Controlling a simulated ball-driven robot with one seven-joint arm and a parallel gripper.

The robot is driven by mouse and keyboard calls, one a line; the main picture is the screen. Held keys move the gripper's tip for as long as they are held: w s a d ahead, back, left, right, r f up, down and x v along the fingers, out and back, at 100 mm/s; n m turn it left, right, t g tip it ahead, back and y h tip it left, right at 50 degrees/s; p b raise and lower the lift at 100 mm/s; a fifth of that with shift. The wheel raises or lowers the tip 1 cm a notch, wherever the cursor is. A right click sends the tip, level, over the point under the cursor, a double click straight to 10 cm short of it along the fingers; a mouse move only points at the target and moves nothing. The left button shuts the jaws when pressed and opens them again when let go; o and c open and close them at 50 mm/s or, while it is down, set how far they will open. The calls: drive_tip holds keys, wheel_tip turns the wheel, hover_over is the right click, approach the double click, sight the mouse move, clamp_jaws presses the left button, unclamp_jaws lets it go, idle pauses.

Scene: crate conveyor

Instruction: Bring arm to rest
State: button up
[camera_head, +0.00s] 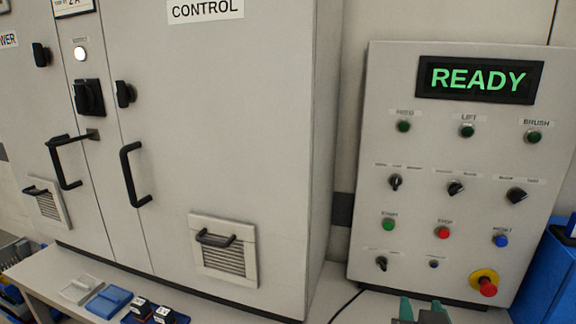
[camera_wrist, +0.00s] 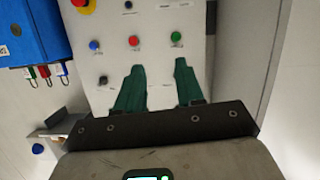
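My gripper (camera_head: 421,303) shows at the bottom edge of the head view, in front of the lower part of the control panel (camera_head: 385,160). Only its green fingertips are visible there; my arm is out of that view. In the wrist view, the two green fingers of my gripper (camera_wrist: 160,65) stand apart with nothing between them. They point toward the panel (camera_wrist: 150,20), which appears upside down with its red, green and blue buttons. I cannot tell the exact distance from fingertips to panel; no contact is visible.
The panel's screen (camera_head: 479,79) reads READY in green. A large grey cabinet (camera_head: 240,120) with black handles stands at left. A blue bin (camera_head: 548,270) is right of the panel; small parts, including a blue block (camera_head: 108,301), lie on the bench (camera_head: 50,270) at lower left.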

drive_tip(key=s+d+f+g+y+p, duration=0.1)
drive_tip(key=s+d+f+g, duration=0.1)
drive_tip(key=s+f, duration=0.3)
drive_tip(key=s+d+f+n+g+p, duration=0.1)
drive_tip(key=s+d+f+g, duration=0.15)
drive_tip(key=f, duration=0.35)
drive_tip(key=s+d+f+g+y+p, duration=0.1)
drive_tip(key=s+d+f+g, duration=0.1)
drive_tip(key=s+f+g, duration=0.3)
drive_tip(key=s+f+g+y+p, duration=0.1)
drive_tip(key=s+f, duration=0.4)
drive_tip(key=s, duration=0.2)
drive_tip(key=s+d+f+n+g+y+p, duration=0.1)
drive_tip(key=s+f+g, duration=0.1)
drive_tip(key=s+f, duration=0.2)
drive_tip(key=s, duration=0.3)
drive_tip(key=shift+s+f+y, duration=0.25)
drive_tip(key=shift+f+y, duration=0.05)
drive_tip(key=shift+f, duration=0.1)
drive_tip(key=shift+g, duration=0.25)
